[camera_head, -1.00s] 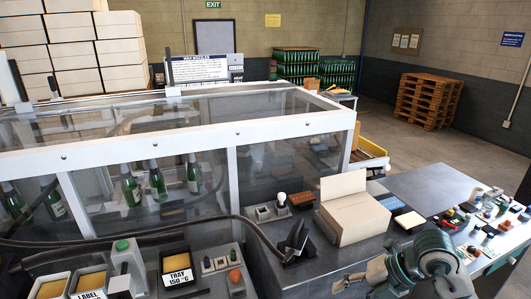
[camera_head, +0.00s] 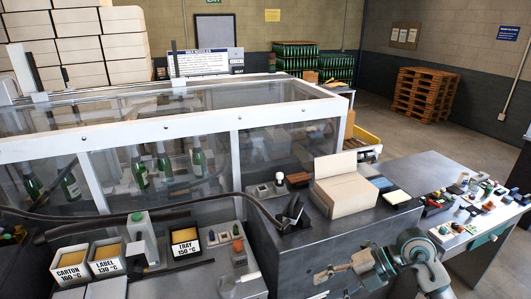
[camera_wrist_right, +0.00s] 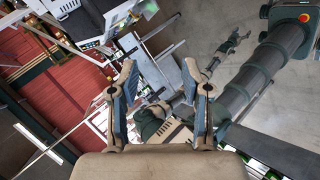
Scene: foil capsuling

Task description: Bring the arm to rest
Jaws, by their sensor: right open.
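My right arm (camera_head: 418,262) comes in at the lower right of the head view, bent, in front of the dark grey bench. Its gripper (camera_head: 330,275) reaches left, low in front of the bench front, and is small there. In the right wrist view the right gripper (camera_wrist_right: 164,100) is open, its two blue-padded fingers wide apart. I see nothing held between them; a dark green and beige part lies behind the gap. My left gripper is not seen in the head view.
An open cardboard box (camera_head: 345,192) stands on the grey bench (camera_head: 405,175). A clear-walled machine (camera_head: 165,130) with green bottles fills the left. Labelled bins (camera_head: 70,278) stand at front left. Small parts lie on the right side table (camera_head: 475,215). Pallets (camera_head: 428,95) stand on the floor behind.

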